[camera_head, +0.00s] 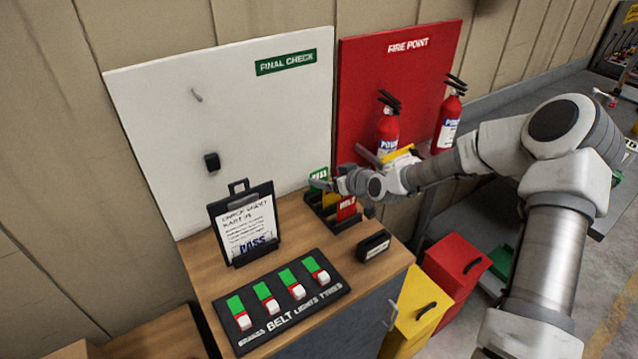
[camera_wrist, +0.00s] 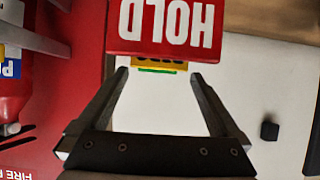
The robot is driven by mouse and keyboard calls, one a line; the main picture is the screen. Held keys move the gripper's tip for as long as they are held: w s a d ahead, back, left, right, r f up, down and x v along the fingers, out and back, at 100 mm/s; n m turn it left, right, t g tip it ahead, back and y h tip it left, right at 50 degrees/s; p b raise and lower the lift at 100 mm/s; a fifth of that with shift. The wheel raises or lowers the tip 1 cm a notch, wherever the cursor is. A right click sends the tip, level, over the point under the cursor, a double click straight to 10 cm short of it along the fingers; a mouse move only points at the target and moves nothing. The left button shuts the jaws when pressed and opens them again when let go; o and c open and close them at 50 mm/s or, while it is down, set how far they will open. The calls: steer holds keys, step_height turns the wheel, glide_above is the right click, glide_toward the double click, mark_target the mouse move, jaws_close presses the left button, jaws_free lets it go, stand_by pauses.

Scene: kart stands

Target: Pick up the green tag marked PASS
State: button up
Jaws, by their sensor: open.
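The green tag (camera_head: 318,174) stands at the back of a black rack (camera_head: 345,226) on the wooden cabinet top; its white lettering is partly covered by my gripper. A yellow tag (camera_head: 331,203) and a red HOLD tag (camera_head: 347,208) stand in front of it. My gripper (camera_head: 325,184) is open, by the tags at the rack. In the wrist view, the open fingers (camera_wrist: 158,76) point toward the tags, with the red HOLD tag (camera_wrist: 167,28) upside down and nearest. A yellow strip (camera_wrist: 158,63) and a thin green edge (camera_wrist: 157,71) show behind it.
A black clipboard (camera_head: 245,225) with a PASS sheet stands left of the rack. A black switch panel (camera_head: 281,305) and a small black box (camera_head: 373,246) lie in front. A white FINAL CHECK board (camera_head: 240,120) and red FIRE POINT board (camera_head: 365,75) with extinguishers (camera_head: 388,125) stand behind.

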mark_target(320, 173)
steer(key=shift+p+x, duration=0.75)
steer(key=shift+x, duration=2.35)
steer(key=shift+w, duration=0.1)
steer(key=shift+r, duration=0.1)
steer(key=c, duration=1.3)
steer(key=shift+o, duration=0.2)
